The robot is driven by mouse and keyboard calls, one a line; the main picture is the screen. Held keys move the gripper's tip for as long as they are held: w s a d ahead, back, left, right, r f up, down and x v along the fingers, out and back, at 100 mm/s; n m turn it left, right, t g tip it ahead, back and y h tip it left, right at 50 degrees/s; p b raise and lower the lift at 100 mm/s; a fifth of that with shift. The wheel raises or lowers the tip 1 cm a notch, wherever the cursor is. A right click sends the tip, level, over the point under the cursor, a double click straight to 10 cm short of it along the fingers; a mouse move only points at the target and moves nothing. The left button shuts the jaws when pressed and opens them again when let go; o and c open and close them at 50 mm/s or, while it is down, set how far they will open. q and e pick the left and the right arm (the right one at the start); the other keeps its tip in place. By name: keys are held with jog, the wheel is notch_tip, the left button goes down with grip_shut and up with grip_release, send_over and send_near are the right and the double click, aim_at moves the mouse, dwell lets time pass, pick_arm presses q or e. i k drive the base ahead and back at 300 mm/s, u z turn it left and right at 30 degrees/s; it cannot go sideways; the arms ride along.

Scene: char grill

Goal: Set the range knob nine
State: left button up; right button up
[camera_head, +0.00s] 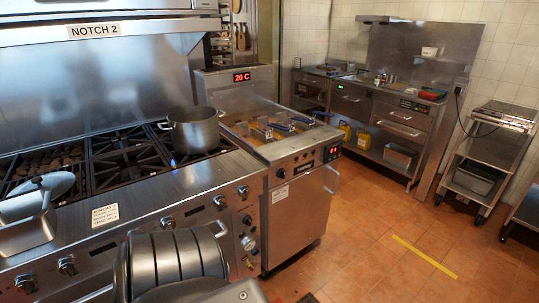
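The range (150,195) fills the left side, with a row of dark round knobs along its sloped front panel. Two knobs show at the lower left, one at the far left (25,283) and one beside it (67,266). More knobs show further right, including a middle knob (168,222), another knob (220,202) and a knob near the right end (243,192). Further controls sit below that end, including a paler knob (248,243). Which knob is number nine cannot be read. Neither gripper shows. A grey ribbed part of mine covers part of the panel's lower middle.
A steel pot (194,130) stands on the back right burner. A metal pan (27,222) sits at the range's left. A fryer (297,190) with a "20 C" display stands right of the range. The tiled floor (385,255) is open.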

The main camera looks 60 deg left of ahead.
aim_at(220, 201)
jog(key=i, duration=1.25)
jog(key=u, duration=1.5)
